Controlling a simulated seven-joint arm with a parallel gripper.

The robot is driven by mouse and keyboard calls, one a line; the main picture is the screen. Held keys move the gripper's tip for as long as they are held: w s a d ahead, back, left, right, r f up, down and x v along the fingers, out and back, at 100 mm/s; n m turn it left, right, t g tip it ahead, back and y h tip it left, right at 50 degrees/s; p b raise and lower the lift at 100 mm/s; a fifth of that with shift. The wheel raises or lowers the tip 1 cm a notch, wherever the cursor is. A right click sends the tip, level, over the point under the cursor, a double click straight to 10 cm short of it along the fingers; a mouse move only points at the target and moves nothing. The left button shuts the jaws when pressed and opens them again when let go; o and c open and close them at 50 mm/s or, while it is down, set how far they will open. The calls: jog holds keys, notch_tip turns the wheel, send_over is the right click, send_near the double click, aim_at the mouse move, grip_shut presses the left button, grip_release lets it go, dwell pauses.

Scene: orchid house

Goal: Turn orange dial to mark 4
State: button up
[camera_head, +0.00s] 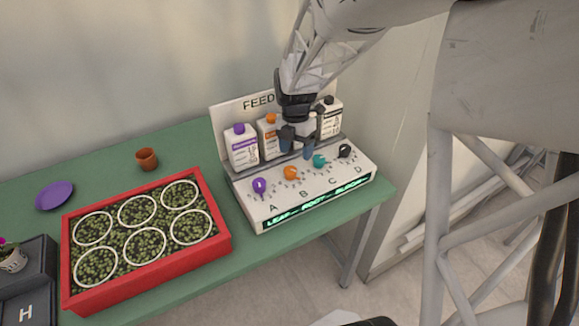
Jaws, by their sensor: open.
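The orange dial (291,173) is the second from the left on the sloped white panel (258,212), above the letter B. Small marks ring it, but they are too small to read, so I cannot tell its setting. A purple dial (259,187) is to its left; a teal dial (319,161) and a black dial (345,151) are to its right. My gripper (297,152) points down over the back of the panel, behind and above the orange and teal dials. Its fingers are apart, with nothing seen between them, and it appears clear of the orange dial.
Bottles with purple (242,148), orange (268,133) and black (331,117) caps stand behind the dials, close to my gripper. A red tray (222,243) with white rings, a brown pot (147,159) and a purple saucer (54,196) are on the green table (110,149) to the left.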

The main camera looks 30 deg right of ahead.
aim_at(290, 170)
jog(key=shift+s+a+t+h, duration=0.3)
jog(key=shift+a+h, duration=0.1)
jog(key=shift+h, duration=0.2)
jog(key=shift+s+a+t+h, duration=0.2)
jog(key=shift+a+t+h, duration=0.15)
jog(key=shift+h, duration=0.25)
jog(key=shift+s+a+r+t+h, duration=0.15)
jog(key=shift+a+t+h, duration=0.1)
jog(key=shift+a+h, duration=0.2)
jog(key=shift+s+a+r+t+h, duration=0.15)
jog(key=shift+a+t+h, duration=0.25)
jog(key=shift+a+t, duration=0.25)
jog(key=shift+a+r+t+h, duration=0.1)
jog(key=shift+a+t+h, duration=0.25)
jog(key=shift+a+t, duration=0.3)
jog(key=shift+x, duration=3.95)
jog(key=shift+s, duration=0.1)
jog(key=c, duration=0.9)
jog(key=shift+n, duration=0.3)
